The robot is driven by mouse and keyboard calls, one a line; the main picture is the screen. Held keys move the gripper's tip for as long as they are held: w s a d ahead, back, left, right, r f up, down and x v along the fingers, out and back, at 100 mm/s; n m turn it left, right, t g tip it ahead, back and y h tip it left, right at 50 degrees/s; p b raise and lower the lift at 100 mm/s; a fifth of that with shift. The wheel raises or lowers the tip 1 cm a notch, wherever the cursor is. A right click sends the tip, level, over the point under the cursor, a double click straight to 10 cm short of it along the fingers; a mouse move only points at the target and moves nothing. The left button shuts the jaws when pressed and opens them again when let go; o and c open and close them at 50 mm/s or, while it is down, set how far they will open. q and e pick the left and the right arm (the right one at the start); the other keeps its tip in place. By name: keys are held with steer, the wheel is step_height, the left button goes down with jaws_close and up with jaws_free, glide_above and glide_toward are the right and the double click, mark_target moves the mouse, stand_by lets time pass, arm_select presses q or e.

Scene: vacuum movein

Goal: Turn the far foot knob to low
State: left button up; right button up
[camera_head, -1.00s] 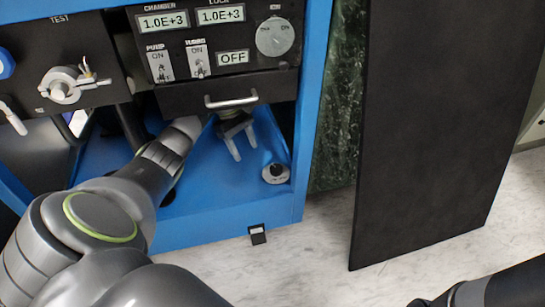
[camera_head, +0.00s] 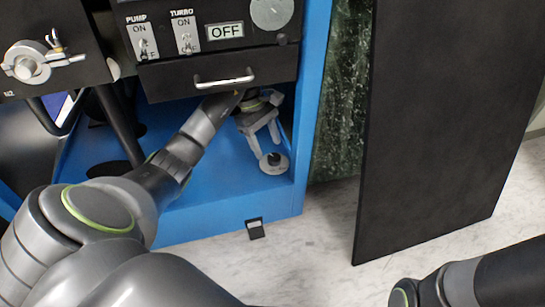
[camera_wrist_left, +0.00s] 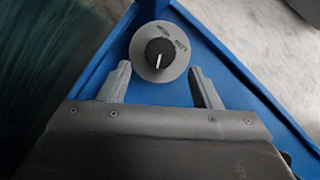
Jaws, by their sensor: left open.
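The foot knob (camera_head: 274,163) is a round grey disc with a small black knob, low on the blue floor of the cabinet near its right front post.
A drawer front with a metal handle (camera_head: 224,80) hangs above my left gripper. The blue cabinet post (camera_head: 303,130) stands close on the right. A dark panel (camera_head: 435,130) stands farther right. A small black tag (camera_head: 255,228) is at the cabinet's front edge.

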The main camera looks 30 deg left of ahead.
mark_target(274, 157)
arm_select(q)
steer(key=shift+d+f+b, duration=0.4)
steer(key=shift+d+f, duration=0.05)
steer(key=shift+d, duration=0.35)
steer(key=shift+b+x, duration=0.85)
steer(key=shift+x, duration=0.15)
steer(key=c, duration=1)
